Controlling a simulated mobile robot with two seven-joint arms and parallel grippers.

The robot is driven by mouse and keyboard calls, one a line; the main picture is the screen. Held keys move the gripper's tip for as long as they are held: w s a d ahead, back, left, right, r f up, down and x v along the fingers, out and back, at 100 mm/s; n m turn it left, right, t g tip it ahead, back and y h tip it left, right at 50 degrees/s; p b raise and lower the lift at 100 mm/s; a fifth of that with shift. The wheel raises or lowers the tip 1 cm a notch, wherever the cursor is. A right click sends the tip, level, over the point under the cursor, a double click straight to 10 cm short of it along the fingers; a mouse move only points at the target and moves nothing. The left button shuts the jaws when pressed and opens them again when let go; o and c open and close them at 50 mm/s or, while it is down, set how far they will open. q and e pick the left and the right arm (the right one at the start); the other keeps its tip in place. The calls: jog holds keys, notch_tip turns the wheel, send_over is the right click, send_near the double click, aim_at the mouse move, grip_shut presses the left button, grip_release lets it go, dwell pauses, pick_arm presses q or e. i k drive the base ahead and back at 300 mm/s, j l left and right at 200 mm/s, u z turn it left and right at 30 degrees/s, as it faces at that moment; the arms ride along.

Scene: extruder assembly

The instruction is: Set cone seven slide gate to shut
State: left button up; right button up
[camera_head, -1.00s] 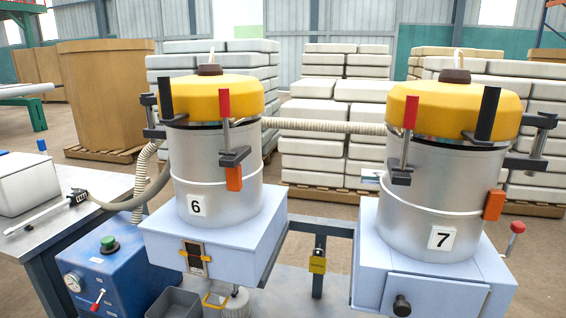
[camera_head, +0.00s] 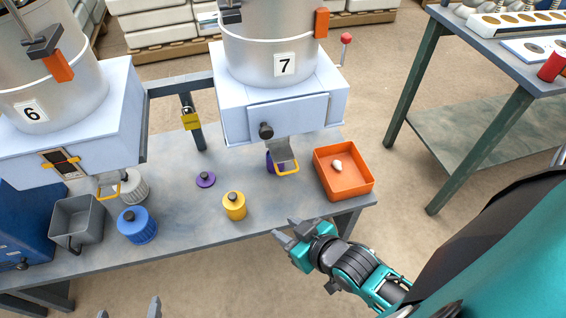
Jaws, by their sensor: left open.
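Cone seven (camera_head: 262,60) is a silver cylinder labelled 7 on a pale blue box (camera_head: 240,120). Beneath the box a grey metal slide gate (camera_head: 280,149) with a yellow handle (camera_head: 288,170) sticks out toward the front. A purple container (camera_head: 270,161) stands under it, partly hidden by the plate. My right gripper (camera_head: 285,234) is in front of the table edge, below the handle in the picture and apart from it; its jaw gap is unclear. My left gripper (camera_head: 129,309) shows only its two fingertips at the bottom edge, apart and empty.
An orange tray (camera_head: 344,190) with a small white object stands right of the gate. A yellow jar (camera_head: 234,206), a purple lid (camera_head: 206,180), a blue jar (camera_head: 136,224) and a grey bin (camera_head: 78,222) stand on the table. Cone six (camera_head: 40,70) is at left. A red-knobbed lever (camera_head: 345,42) rises beside cone seven.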

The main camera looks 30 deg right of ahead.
aim_at(281, 152)
jog(key=z, duration=0.9)
